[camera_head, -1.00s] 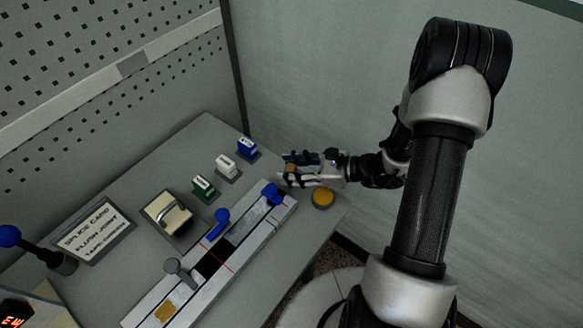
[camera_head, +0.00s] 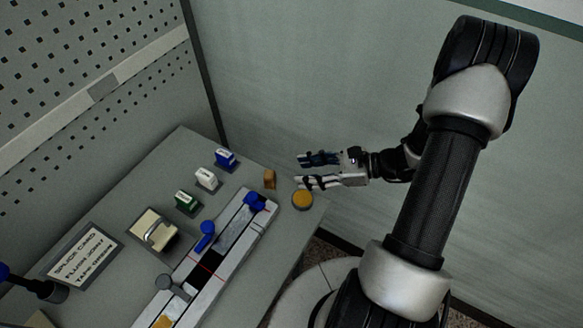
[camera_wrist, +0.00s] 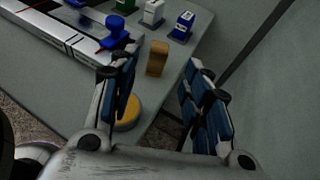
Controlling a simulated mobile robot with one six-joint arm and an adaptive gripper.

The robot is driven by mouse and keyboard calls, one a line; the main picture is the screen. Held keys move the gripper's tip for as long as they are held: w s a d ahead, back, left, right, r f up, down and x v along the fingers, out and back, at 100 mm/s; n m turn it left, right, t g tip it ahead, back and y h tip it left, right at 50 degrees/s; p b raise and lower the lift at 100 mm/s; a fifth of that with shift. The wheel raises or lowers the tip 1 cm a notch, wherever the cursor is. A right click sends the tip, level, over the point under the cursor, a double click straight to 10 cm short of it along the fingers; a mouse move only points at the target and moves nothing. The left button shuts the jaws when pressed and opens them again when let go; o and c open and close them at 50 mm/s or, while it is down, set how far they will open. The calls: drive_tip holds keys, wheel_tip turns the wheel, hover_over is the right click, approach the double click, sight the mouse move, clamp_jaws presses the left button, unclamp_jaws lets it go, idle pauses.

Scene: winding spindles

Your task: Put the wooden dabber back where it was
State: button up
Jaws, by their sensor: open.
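The wooden dabber (camera_head: 270,179) is a small tan block standing upright on the grey table, near its back right edge. It is left of my gripper (camera_head: 303,171), which is open and empty, with a gap between them. In the wrist view the dabber (camera_wrist: 157,58) stands ahead of my spread fingers (camera_wrist: 158,85), nearer the left one, with nothing held. A round dish with a yellow pad (camera_head: 302,199) sits on the table just below my gripper. The yellow pad (camera_wrist: 127,117) is partly hidden by the left finger in the wrist view.
Blue (camera_head: 226,159), white (camera_head: 206,179) and green (camera_head: 187,202) blocks stand in a row left of the dabber. A long splicing rail (camera_head: 213,262) with blue knobs lies in front. A sign (camera_head: 83,256) lies at left. The wall (camera_head: 330,70) is behind.

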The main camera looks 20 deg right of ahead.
drive_tip(key=shift+s+d+r, duration=0.15)
drive_tip(key=shift+d+r, duration=0.05)
drive_tip(key=shift+d, duration=0.05)
drive_tip(key=s+a+r+n+g+h, duration=0.3)
drive_tip(key=s+a+r+n+g, duration=0.4)
drive_tip(key=a+r+n, duration=0.4)
drive_tip(key=s+d+r+n+t+h, duration=0.1)
drive_tip(key=s+r+n+t+h, duration=0.3)
drive_tip(key=s+r+n+h, duration=0.4)
wheel_tip(320, 180, up, 3)
drive_tip(key=n, duration=0.5)
drive_tip(key=shift+s+d+f+h, duration=0.15)
drive_tip(key=shift+s+d+h, duration=0.15)
drive_tip(key=shift+h, duration=0.1)
